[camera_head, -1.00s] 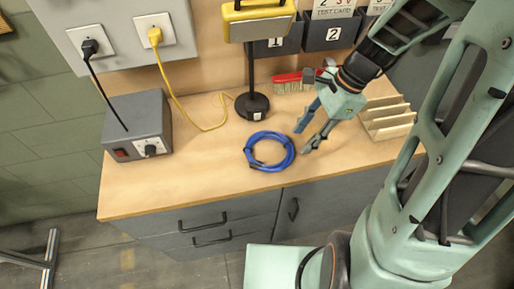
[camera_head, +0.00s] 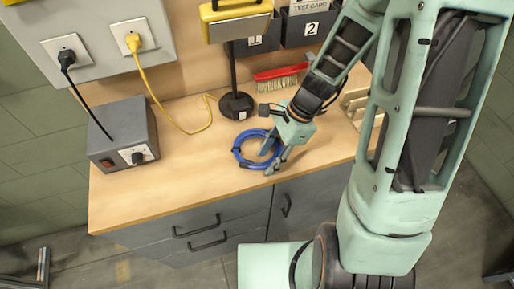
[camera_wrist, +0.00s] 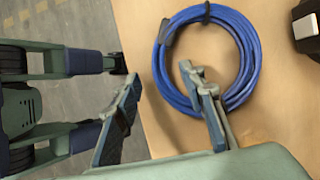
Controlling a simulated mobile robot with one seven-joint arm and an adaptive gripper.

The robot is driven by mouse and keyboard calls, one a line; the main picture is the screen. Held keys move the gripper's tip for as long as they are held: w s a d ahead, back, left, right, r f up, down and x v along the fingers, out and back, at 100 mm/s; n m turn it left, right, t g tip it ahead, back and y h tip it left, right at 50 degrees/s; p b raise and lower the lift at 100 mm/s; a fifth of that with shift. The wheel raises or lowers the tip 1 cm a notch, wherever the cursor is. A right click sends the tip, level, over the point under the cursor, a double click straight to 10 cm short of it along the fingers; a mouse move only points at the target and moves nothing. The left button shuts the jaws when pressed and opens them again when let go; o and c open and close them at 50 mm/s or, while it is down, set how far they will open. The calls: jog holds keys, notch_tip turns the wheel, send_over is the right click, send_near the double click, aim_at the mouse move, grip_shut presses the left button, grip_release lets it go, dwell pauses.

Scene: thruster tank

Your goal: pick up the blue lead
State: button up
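The blue lead (camera_head: 239,155) lies coiled on the wooden bench top, near its front edge. In the wrist view the coil (camera_wrist: 244,45) has dark ties at its top and left side. My gripper (camera_head: 268,163) is at the coil's right side, fingers apart. In the wrist view my open gripper (camera_wrist: 160,95) has one finger over the coil's lower part and the other out to the left, past the bench edge in the picture. Nothing is held between the fingers. I cannot tell whether the right finger touches the lead.
A red brush (camera_head: 281,74) and a wooden rack (camera_head: 354,104) are farther back. The bench (camera_head: 180,185) is clear in front.

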jog(key=shift+x, duration=0.8)
grip_shut()
jog(key=shift+r, duration=0.1)
